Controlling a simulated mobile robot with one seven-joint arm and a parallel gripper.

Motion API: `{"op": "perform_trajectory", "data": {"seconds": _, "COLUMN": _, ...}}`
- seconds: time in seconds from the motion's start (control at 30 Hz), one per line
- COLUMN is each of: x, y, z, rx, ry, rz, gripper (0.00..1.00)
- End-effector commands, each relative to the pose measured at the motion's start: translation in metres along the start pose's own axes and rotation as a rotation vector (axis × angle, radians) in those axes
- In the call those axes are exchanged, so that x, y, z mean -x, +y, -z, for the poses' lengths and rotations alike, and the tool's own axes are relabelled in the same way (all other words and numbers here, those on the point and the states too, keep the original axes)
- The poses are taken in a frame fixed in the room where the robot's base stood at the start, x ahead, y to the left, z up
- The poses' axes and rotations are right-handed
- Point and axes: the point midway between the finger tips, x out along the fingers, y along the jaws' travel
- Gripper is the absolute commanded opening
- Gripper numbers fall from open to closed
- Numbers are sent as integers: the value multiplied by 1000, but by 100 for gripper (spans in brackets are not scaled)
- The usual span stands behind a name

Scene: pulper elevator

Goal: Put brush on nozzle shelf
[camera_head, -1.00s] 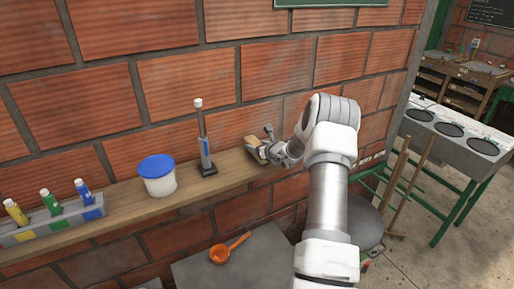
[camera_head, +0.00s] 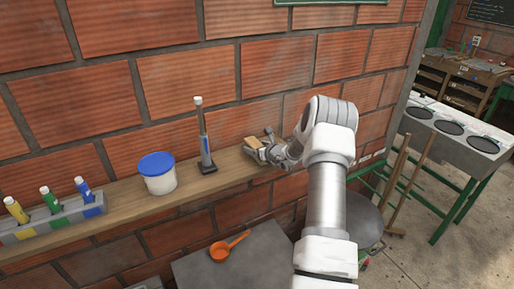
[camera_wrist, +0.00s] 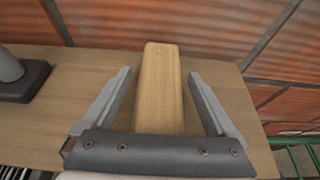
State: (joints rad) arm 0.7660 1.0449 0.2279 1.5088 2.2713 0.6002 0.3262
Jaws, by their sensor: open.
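The brush, seen as a plain wooden block (camera_wrist: 160,70), lies on a wooden wall shelf (camera_head: 120,212), near the right end in the head view (camera_head: 252,142). My gripper (camera_head: 258,150) is at the brush. In the wrist view the two fingers of my gripper (camera_wrist: 160,76) are open, one on each side of the block, with gaps visible on both sides. The near end of the block passes out of sight behind the gripper's dark crossbar. I cannot see any bristles.
An upright tool on a dark base (camera_head: 206,150) stands left of the brush. Further left are a white tub with a blue lid (camera_head: 158,178) and a grey holder with coloured bottles (camera_head: 60,222). A brick wall (camera_head: 90,100) backs the shelf. An orange scoop (camera_head: 222,250) lies below.

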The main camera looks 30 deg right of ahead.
Motion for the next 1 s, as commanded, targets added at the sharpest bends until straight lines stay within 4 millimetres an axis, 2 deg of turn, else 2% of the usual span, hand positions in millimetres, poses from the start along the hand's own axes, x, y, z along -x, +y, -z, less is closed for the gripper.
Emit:
{"op": "perform_trajectory", "data": {"seconds": 0.27, "x": 8, "y": 0, "z": -2, "rx": 0, "ry": 0, "rz": 0, "gripper": 92}}
{"op": "perform_trajectory", "data": {"seconds": 0.8, "x": 100, "y": -1, "z": -2, "rx": 0, "ry": 0, "rz": 2, "gripper": 92}}
{"op": "perform_trajectory", "data": {"seconds": 1.0, "x": 118, "y": 0, "z": -2, "rx": 1, "ry": 1, "rz": 0, "gripper": 92}}
